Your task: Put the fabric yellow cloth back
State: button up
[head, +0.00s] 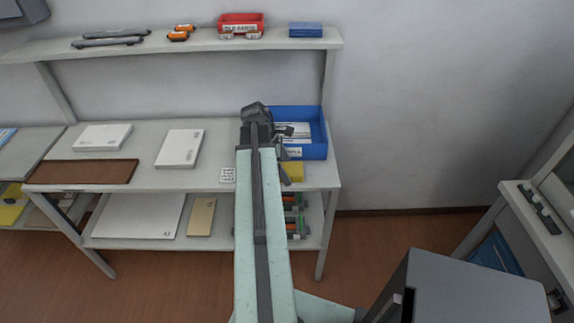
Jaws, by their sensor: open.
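A small yellow piece that looks like the cloth (293,171) lies at the front edge of the workbench, just right of my arm. My arm covers part of the area beside it. My gripper (286,146) is over the bench, a little behind the yellow piece and in front of the blue bin (318,150). Its jaws are open, and I see nothing held in them. The fingers are small and partly hidden by the wrist. Another yellow item (10,212) shows on a lower shelf at the far left; I cannot tell what it is.
The workbench (215,185) holds white boxes (180,149) and a brown mat (82,172). The upper shelf (180,46) bears a red bin (240,22) and blue cloths or pads (305,30). Green and orange cartridges (295,222) lie below. A grey cabinet (465,290) stands at front right.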

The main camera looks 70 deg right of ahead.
jog(key=p+v, duration=1.1)
jog(key=v, duration=0.1)
jog(key=shift+r, duration=0.2)
jog(key=w+a+f+m+t, duration=0.1)
jog(key=w+a+m+t, duration=0.15)
jog(key=w+a, duration=2.2)
jog(key=w+a+m+t, duration=0.1)
jog(key=w+a, duration=0.1)
jog(key=a, duration=1.3)
jog(key=w+a+m+y, duration=0.1)
jog(key=w+a, duration=0.2)
jog(key=a, duration=1.2)
jog(key=shift+w+f+t+y, duration=0.2)
jog(key=shift+f+t+y, duration=0.15)
jog(key=shift+f, duration=0.1)
